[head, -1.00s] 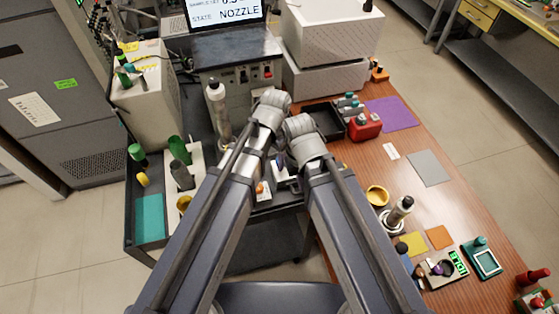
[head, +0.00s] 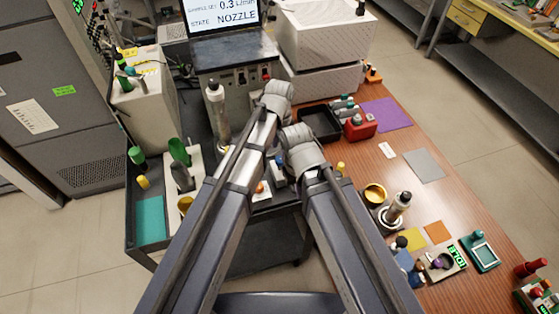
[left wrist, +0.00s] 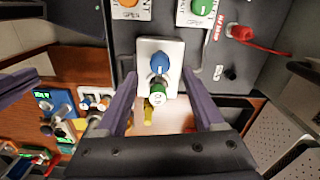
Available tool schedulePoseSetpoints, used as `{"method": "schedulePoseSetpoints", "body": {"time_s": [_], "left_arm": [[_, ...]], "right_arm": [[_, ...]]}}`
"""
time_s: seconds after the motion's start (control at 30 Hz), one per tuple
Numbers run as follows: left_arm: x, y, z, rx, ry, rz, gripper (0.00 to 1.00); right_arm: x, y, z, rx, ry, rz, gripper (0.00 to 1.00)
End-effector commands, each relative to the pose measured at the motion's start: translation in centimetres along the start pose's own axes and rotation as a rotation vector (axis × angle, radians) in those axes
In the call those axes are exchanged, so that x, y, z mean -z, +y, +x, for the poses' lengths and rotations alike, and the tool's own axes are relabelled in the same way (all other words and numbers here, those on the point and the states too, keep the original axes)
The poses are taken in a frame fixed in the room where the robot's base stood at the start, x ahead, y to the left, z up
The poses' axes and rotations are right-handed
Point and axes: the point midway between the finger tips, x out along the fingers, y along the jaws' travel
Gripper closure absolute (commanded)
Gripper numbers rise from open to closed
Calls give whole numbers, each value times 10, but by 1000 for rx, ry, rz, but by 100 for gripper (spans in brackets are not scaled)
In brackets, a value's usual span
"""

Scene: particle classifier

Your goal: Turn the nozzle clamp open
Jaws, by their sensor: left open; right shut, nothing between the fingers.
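In the left wrist view, a white plate (left wrist: 147,48) on a dark panel carries a blue knob (left wrist: 161,64) with a green knob (left wrist: 158,93) just below it and a yellow tip (left wrist: 148,115). I cannot tell which part is the nozzle clamp. My left gripper (left wrist: 159,88) is open, its purple fingers on either side of the plate, with nothing clearly gripped. A purple finger-like part of my right gripper (left wrist: 15,89) shows at the left edge, apart from the plate. In the head view, my arms hide both gripper tips and most of the plate.
In the head view, a screen (head: 222,14) reads STATE NOZZLE. A metal bottle (head: 216,108) stands left of my arms. A black tray (head: 319,123) and red box (head: 360,126) lie to the right.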

Motion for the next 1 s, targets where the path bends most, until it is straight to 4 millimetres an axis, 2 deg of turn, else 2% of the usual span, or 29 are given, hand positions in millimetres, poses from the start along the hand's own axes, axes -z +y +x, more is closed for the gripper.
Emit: {"method": "schedulePoseSetpoints", "body": {"time_s": [0.03, 0.3, 0.67, 1.0], "left_arm": [[0, 0, 14, 0, 0, 0, 31], [0, 0, 44, 0, 0, 0, 31], [0, 0, 46, 0, 0, -1, 31], [0, 0, 46, 0, 0, -1, 66]], "right_arm": [[1, -1, 14, 0, 0, 0, 100], [2, -4, 43, 0, 0, 2, 100], [3, -4, 46, 0, 0, 2, 100], [3, -4, 46, 0, 0, 2, 100]]}}
